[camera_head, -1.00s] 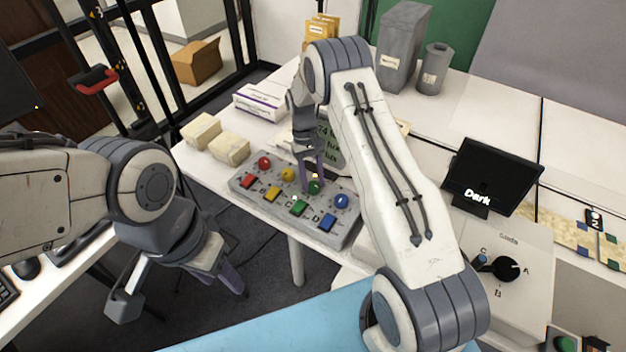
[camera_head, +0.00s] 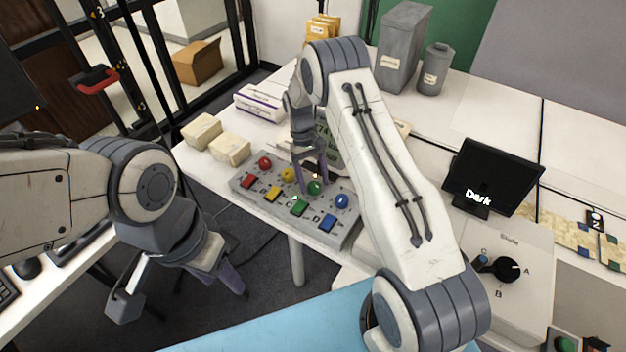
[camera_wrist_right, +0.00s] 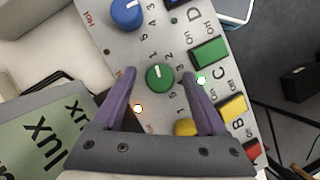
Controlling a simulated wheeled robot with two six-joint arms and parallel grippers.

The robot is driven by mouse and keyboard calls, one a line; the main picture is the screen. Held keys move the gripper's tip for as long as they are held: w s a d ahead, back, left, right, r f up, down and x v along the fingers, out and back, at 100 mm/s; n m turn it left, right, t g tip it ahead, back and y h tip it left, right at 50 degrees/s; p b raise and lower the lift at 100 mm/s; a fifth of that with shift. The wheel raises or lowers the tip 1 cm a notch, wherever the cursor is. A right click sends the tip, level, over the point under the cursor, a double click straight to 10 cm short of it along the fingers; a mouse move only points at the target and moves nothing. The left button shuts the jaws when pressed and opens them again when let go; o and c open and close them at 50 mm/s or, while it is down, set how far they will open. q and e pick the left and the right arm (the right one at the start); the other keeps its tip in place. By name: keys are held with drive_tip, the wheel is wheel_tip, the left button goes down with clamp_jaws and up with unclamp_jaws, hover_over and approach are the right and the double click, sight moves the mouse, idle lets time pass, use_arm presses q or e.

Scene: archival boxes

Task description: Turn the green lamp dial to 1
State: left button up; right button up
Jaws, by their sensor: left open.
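The green dial (camera_head: 314,187) is a round knob on the grey control panel (camera_head: 344,236), behind the green button. The right wrist view shows the green dial (camera_wrist_right: 160,77) with a white pointer line directed towards the top of the picture. Digits are printed around it. My right gripper (camera_head: 312,188) is over the panel at the green dial. Its purple fingers (camera_wrist_right: 159,72) are open, one on each side of the dial, with gaps visible. My left gripper (camera_head: 240,284) is open and empty, low at the left, away from the panel.
A blue dial (camera_head: 341,201) and a yellow dial (camera_head: 288,174) flank the green one, with a red dial (camera_head: 265,162) further left. Coloured buttons, such as the green button (camera_head: 299,208), line the front. A display (camera_wrist_right: 45,135) stands close behind the panel.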

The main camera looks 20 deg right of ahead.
drive_tip(key=b+v, duration=0.1)
drive_tip(key=v, duration=0.9)
drive_tip(key=shift+r+b, duration=0.25)
drive_tip(key=shift+b, duration=0.05)
drive_tip(key=s+a+r+n+t, duration=0.3)
drive_tip(key=s+a+r, duration=0.8)
drive_tip(key=s+a, duration=0.25)
drive_tip(key=s+a+n+t+y, duration=0.1)
drive_tip(key=s+a+n, duration=0.1)
drive_tip(key=s, duration=1.8)
drive_tip(key=shift+s+n+t+y, duration=0.15)
drive_tip(key=shift+n+t+y, duration=0.15)
drive_tip(key=shift+n, duration=0.3)
drive_tip(key=shift+d, duration=0.1)
